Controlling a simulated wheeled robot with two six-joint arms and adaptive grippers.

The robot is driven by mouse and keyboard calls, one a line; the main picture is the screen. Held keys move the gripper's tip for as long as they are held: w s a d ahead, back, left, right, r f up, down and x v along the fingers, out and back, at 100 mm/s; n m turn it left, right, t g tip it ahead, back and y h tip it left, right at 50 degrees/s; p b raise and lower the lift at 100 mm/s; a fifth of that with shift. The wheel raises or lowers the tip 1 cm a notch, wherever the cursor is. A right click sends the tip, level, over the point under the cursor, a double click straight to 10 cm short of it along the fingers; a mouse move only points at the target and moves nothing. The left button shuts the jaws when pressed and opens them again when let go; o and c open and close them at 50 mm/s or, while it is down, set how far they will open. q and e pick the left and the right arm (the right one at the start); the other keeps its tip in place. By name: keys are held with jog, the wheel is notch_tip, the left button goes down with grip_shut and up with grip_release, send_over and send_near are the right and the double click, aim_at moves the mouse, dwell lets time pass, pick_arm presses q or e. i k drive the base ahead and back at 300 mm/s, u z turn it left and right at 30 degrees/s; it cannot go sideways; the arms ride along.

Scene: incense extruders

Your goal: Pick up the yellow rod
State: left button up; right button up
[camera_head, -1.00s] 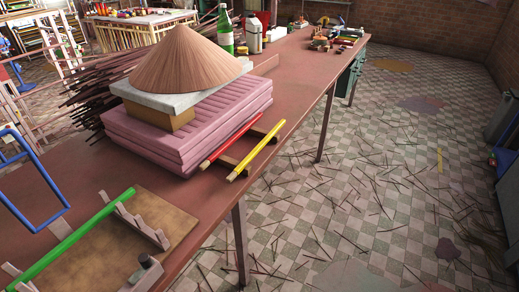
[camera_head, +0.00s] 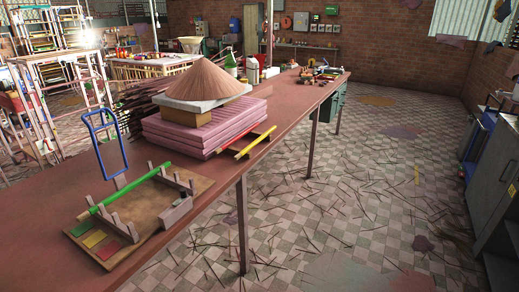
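The yellow rod (camera_head: 256,141) lies at the table's right edge, resting on a low wooden support and tilted in the picture from lower left to upper right. A red rod (camera_head: 233,138) lies beside it, close to the pink stack. A green rod (camera_head: 121,191) rests across upright grey holders on a wooden board (camera_head: 150,226) at the near left. Neither of my grippers shows in the head view.
The long brown table (camera_head: 45,203) carries a pink stack (camera_head: 184,140) with a cone-shaped incense bundle (camera_head: 208,80) on top. A blue frame (camera_head: 107,146) stands behind the board. Dark sticks litter the tiled floor to the right, and a grey cabinet (camera_head: 493,172) stands at far right.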

aim_at(242, 154)
jog(key=z, duration=0.6)
jog(key=i, duration=0.8)
jog(key=z, duration=0.75)
jog(key=i, duration=1.05)
jog(key=u, duration=0.5)
jog(key=i, duration=0.85)
jog(key=u, duration=0.8)
